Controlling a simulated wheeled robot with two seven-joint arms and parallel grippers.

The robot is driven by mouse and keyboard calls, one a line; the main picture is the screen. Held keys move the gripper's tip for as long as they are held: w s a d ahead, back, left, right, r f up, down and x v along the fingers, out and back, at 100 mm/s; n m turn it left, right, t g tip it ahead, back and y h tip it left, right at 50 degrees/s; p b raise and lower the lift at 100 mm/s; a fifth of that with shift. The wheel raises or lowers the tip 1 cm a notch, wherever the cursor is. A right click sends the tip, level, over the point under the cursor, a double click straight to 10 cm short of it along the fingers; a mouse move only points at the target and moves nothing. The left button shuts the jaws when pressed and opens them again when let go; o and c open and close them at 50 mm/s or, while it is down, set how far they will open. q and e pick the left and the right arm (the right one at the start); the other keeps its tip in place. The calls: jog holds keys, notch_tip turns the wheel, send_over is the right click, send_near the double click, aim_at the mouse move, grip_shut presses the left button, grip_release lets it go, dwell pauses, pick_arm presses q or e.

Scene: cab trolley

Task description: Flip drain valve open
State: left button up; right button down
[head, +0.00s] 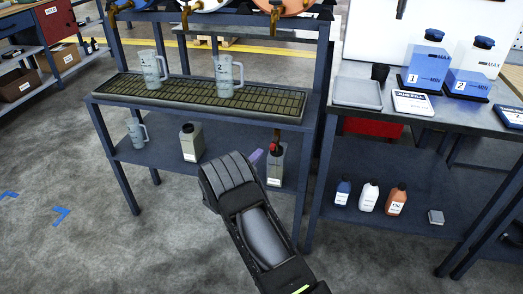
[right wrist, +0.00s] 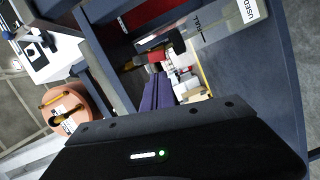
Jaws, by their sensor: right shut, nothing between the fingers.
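The drain valve is a brass fitting with a red handle (head: 274,148). It hangs under the right end of the drip grate (head: 200,99), above the used-liquid canister (head: 275,172) on the lower shelf. In the right wrist view the brass valve body (right wrist: 134,64) and red part (right wrist: 155,56) show beside the canister (right wrist: 228,24) labelled USED. My right gripper (head: 258,155) is shut and empty, its purple fingertips just left of the red handle in the head view. I cannot tell whether they touch it. My left gripper is not in view.
Two clear jugs (head: 152,69) (head: 228,74) stand on the grate. A third jug (head: 137,132) and another canister (head: 191,142) are on the lower shelf. A dark bench leg (head: 318,185) stands to the right. Small bottles (head: 369,196) stand on the right bench's lower shelf.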

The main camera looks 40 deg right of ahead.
jog(key=v, duration=0.3)
dwell(0.6)
